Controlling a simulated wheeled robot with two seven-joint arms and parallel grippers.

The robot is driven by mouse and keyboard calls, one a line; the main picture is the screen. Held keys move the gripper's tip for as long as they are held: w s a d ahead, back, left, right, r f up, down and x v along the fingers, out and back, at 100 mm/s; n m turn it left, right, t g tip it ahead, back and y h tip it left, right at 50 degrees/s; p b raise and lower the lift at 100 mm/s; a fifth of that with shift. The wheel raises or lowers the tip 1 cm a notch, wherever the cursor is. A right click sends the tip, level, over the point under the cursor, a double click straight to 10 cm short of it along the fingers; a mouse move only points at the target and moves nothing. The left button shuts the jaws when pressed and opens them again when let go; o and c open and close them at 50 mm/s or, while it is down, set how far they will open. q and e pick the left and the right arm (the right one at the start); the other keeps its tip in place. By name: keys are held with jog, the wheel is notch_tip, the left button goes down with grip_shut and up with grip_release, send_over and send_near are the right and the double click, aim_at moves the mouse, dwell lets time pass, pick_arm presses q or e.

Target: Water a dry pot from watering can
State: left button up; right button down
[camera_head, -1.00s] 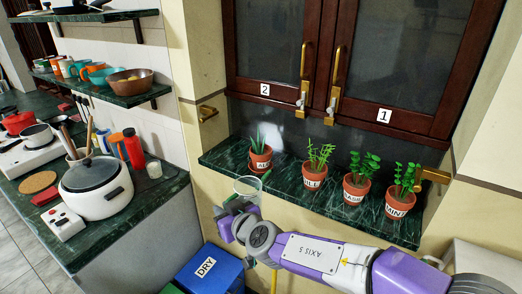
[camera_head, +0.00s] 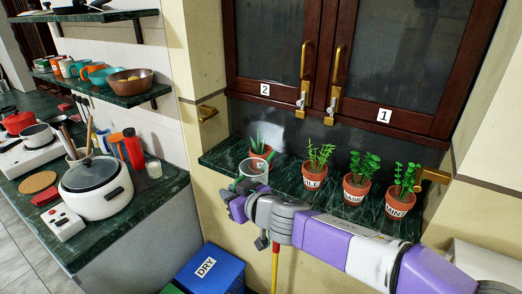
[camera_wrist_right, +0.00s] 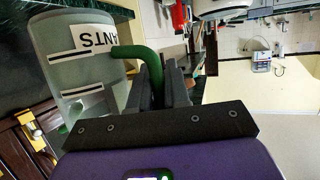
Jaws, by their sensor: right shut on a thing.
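The watering can is a clear beaker (camera_head: 254,172) with a green handle. It also shows in the right wrist view (camera_wrist_right: 82,75), with a label ending in "NTS". My right gripper (camera_head: 238,200) is shut on its green handle and holds it at the left end of the dark green marble sill (camera_head: 286,186). The can partly hides the aloe pot (camera_head: 262,153). To the right stand the dill pot (camera_head: 313,180), the basil pot (camera_head: 355,192) and the mint pot (camera_head: 398,206), all terracotta with green plants. I cannot tell which soil is dry. My left gripper is out of view.
Brown cabinet doors (camera_head: 374,60) with brass handles stand behind the sill. A blue bin marked "DRY" (camera_head: 210,268) is below. A counter (camera_head: 100,225) on the left holds a white rice cooker (camera_head: 92,187) and other kitchenware.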

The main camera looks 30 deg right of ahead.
jog(key=shift+s+a+f, duration=0.1)
jog(key=shift+a+f, duration=0.05)
jog(key=shift+f, duration=0.1)
